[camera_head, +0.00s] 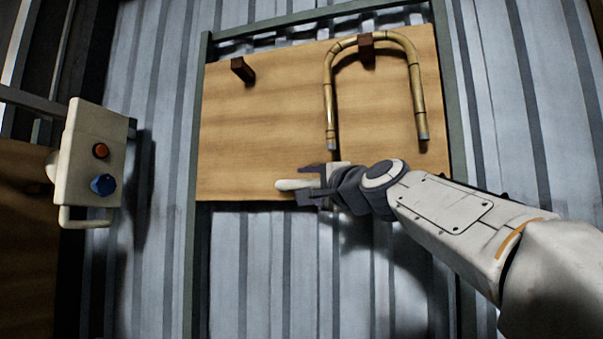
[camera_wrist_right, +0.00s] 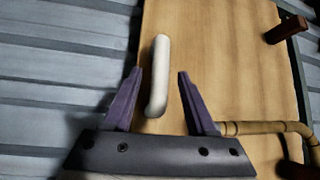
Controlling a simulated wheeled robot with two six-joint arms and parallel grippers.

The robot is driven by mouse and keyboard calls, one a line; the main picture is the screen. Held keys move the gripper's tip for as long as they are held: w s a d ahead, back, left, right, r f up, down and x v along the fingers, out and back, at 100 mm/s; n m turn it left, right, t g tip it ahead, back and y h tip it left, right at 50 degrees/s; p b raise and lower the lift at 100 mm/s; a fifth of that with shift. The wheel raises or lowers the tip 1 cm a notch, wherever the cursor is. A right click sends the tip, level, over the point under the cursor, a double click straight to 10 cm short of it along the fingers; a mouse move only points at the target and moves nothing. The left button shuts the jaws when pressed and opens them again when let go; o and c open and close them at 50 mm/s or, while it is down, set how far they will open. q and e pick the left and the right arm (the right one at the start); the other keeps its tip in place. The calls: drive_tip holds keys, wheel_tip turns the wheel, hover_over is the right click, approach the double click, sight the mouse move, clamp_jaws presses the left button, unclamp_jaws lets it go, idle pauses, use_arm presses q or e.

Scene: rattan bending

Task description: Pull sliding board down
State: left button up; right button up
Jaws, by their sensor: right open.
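The sliding board (camera_head: 265,120) is a wooden panel in a dark green frame on the wall. Its pale handle (camera_head: 291,185) is near the lower edge, and it also shows in the right wrist view (camera_wrist_right: 158,75). My right gripper (camera_head: 316,185) reaches in from the right at the handle. In the right wrist view its two dark purple fingers (camera_wrist_right: 160,74) are apart, with the handle in the gap between them. My left gripper is out of view.
A bent rattan hoop (camera_head: 328,90) hangs from a dark peg (camera_head: 366,40) on the board, and another peg (camera_head: 242,68) stands to its left. Bare corrugated wall (camera_head: 270,270) shows below the board.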

drive_tip(key=shift+p+x, duration=0.45)
drive_tip(key=shift+x, duration=0.85)
clamp_jaws()
idle(0.5)
